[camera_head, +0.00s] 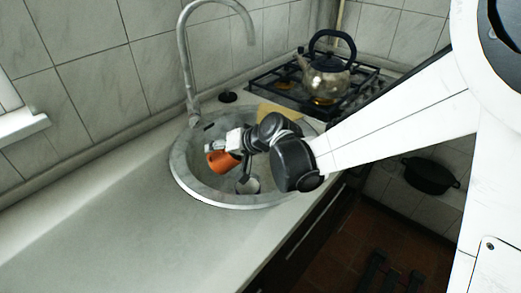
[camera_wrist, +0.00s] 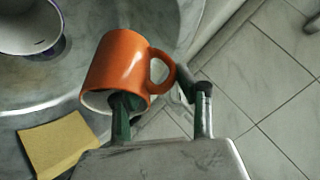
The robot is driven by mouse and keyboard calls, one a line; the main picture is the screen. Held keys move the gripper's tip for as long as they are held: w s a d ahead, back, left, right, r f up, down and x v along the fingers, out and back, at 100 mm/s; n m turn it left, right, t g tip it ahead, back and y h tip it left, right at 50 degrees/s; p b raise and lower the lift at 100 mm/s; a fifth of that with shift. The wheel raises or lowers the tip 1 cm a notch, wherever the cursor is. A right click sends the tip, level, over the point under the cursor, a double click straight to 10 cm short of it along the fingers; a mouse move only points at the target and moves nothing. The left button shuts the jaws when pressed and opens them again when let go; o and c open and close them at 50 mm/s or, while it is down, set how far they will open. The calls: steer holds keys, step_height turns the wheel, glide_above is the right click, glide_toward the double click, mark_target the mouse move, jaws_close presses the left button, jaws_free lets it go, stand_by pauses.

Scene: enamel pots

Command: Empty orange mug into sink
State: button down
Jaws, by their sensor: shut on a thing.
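The orange mug (camera_head: 222,161) is held tilted over the round metal sink (camera_head: 188,180). In the wrist view the mug (camera_wrist: 118,62) has its white-rimmed opening towards my gripper (camera_wrist: 155,94) and its handle to the right. My gripper (camera_head: 216,148) is shut on the mug's wall. One finger reaches into the opening and the other is outside by the handle. The inside of the mug is mostly hidden, so I cannot tell whether it holds anything.
A white cup (camera_head: 249,185) is in the sink, below the mug; it also shows in the wrist view (camera_wrist: 28,28). A faucet (camera_head: 186,70) arches behind. A yellow sponge (camera_wrist: 58,143) lies by the rim. A kettle (camera_head: 326,76) stands on the stove (camera_head: 280,90). The left counter (camera_head: 120,220) is clear.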

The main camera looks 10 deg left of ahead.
steer(key=shift+w+d+r+m+y+b, duration=0.15)
steer(key=shift+d+r+y+b, duration=0.25)
steer(key=shift+y, duration=0.25)
steer(key=shift+s+d+r+m+y+b, duration=0.15)
steer(key=shift+d+r+y+b, duration=0.1)
steer(key=shift+r+y, duration=0.3)
stand_by(0.6)
steer(key=shift+w+d+r+m+y+b, duration=0.1)
steer(key=shift+d+r+m+y+b, duration=0.15)
steer(key=shift+d+y+b, duration=0.35)
steer(key=shift+w+d+r+m+y+b, duration=0.1)
steer(key=shift+d+r+m+y+b, duration=0.15)
steer(key=shift+y, duration=0.55)
stand_by(0.6)
steer(key=shift+w+d+r+t+y+b, duration=0.15)
steer(key=shift+d+y+b, duration=0.35)
steer(key=shift+b, duration=0.3)
steer(key=shift+s+d+r+t+y+b, duration=0.15)
steer(key=shift+d+y+b, duration=0.15)
steer(key=shift+d+b, duration=0.35)
steer(key=shift+w+d+r+m+y+b, duration=0.2)
steer(key=shift+d+m+y+b, duration=0.45)
steer(key=shift+b, duration=0.9)
steer(key=shift+d+r+t+y+b, duration=0.3)
steer(key=shift+r+y+b, duration=0.15)
steer(key=shift+y+b, duration=0.2)
